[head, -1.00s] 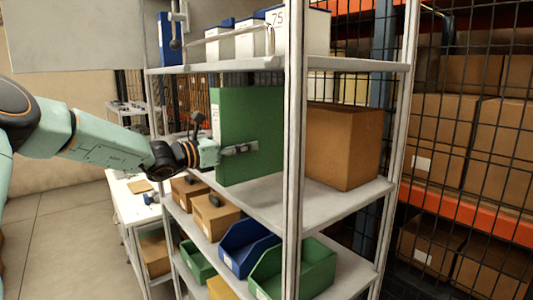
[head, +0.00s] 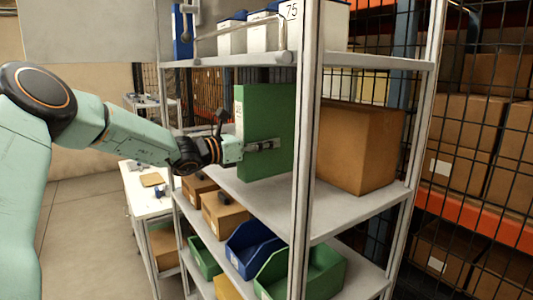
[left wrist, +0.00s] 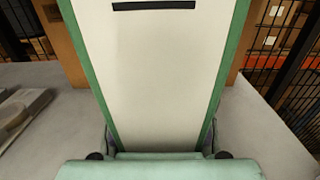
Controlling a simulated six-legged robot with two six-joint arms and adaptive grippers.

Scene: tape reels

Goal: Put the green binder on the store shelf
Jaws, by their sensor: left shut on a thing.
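The green binder (head: 266,112) stands upright at the middle shelf (head: 262,198) of the rack in the head view. My left gripper (head: 262,146) is shut on it, with a finger along its side. In the left wrist view the binder's pale spine (left wrist: 155,75) with green edges fills the middle, between the two fingers at the bottom. The grey shelf surface (left wrist: 270,140) shows around it. I cannot tell whether the binder's base touches the shelf. My right gripper is not in view.
A cardboard box (head: 362,148) stands right of the binder on the same shelf. A grey rack post (head: 304,150) stands in front between them. Blue (head: 250,245) and green bins (head: 318,270) sit below. White binders (head: 262,32) stand on the upper shelf.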

